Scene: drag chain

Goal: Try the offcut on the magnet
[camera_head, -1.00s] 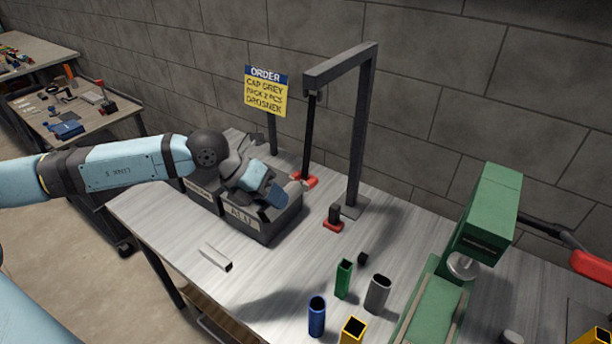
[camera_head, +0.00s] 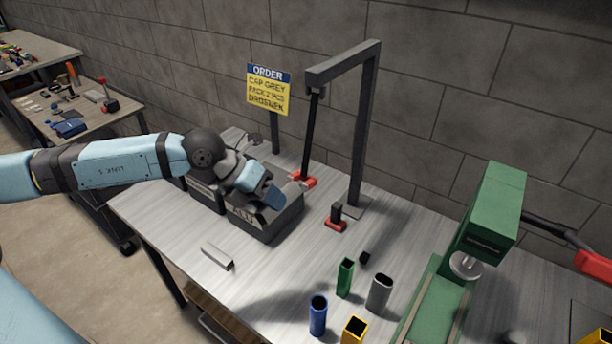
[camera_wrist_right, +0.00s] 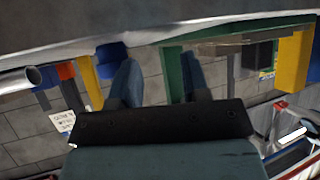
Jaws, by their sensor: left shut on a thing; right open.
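My left gripper (camera_head: 275,194) is low over the grey bin marked ALU (camera_head: 264,232), its fingers pointing right toward the hanging black rod. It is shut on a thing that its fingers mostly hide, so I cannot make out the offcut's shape. A red piece (camera_head: 305,181), which looks like the magnet, is at the rod's lower end, just right of the fingertips. I cannot tell whether anything touches it. My right gripper (camera_wrist_right: 160,85) shows in the right wrist view, its two blue-grey fingers apart with nothing between them.
A dark gantry frame (camera_head: 366,125) stands over the rod. A small black block on a red base (camera_head: 335,218) is near its foot. A light bar (camera_head: 217,256) lies on the table. Coloured tubes (camera_head: 345,277) and a green press (camera_head: 484,220) stand to the right.

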